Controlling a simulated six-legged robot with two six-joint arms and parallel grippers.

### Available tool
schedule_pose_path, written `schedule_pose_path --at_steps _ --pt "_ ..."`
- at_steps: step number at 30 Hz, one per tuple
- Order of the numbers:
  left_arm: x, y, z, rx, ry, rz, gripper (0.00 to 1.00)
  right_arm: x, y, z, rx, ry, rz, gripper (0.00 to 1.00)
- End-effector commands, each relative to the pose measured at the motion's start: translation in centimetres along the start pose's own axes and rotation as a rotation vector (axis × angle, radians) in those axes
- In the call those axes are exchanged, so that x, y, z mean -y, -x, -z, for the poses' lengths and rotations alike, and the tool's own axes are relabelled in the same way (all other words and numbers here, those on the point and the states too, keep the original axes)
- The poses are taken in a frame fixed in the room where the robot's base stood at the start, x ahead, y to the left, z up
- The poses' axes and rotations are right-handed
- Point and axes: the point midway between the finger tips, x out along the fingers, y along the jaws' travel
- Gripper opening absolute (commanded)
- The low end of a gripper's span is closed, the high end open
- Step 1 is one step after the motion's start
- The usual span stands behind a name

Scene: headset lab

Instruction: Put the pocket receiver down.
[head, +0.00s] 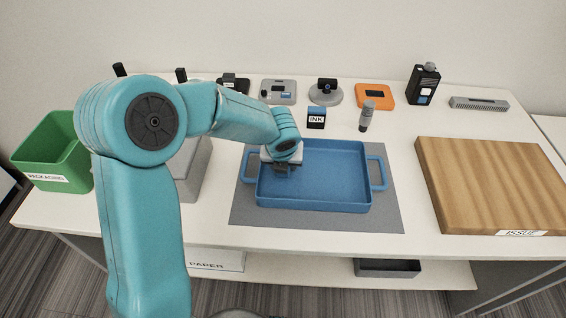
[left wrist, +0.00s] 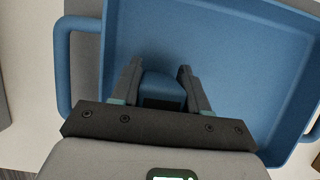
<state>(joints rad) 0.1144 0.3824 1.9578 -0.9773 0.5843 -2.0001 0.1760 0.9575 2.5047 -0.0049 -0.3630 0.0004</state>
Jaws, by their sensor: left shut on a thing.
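My left gripper (head: 283,168) is over the left end of the blue tray (head: 378,172), which has two side handles and lies on a grey mat. In the left wrist view my left gripper (left wrist: 158,80) is shut on a small blue block with a dark front, the pocket receiver (left wrist: 162,86). The receiver sits between the two fingers, with the tray floor (left wrist: 225,50) behind it. In the head view the wrist hides most of it. I cannot tell whether it touches the tray floor. My right gripper is not in view.
The rest of the tray is empty. A wooden board (head: 490,180) labelled ISSUE is at right. A grey box (head: 192,168) and green bin (head: 60,145) are at left.

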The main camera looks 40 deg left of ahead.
Motion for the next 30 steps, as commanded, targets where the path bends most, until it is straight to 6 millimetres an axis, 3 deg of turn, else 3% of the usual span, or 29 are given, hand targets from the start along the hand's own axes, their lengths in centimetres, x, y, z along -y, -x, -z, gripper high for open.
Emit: schedule_pose_path --at_steps 3,4,6,17,20,30 --pt "0.0 -0.3 0.1 0.000 0.000 0.000 0.14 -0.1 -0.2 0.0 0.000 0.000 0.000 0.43" --pt "0.0 -0.3 0.1 0.000 0.000 0.000 0.48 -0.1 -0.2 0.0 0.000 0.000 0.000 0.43" --pt "0.0 -0.2 0.1 0.000 0.000 0.000 0.70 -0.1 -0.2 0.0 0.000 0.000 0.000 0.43" --pt "0.0 0.4 -0.1 0.001 0.000 0.000 0.70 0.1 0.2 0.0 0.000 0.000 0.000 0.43" --pt "0.0 1.9 -0.2 0.004 0.000 0.001 0.70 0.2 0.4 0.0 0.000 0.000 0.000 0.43" --pt "0.0 9.5 -0.1 0.003 0.000 0.002 0.70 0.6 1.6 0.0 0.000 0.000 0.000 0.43"
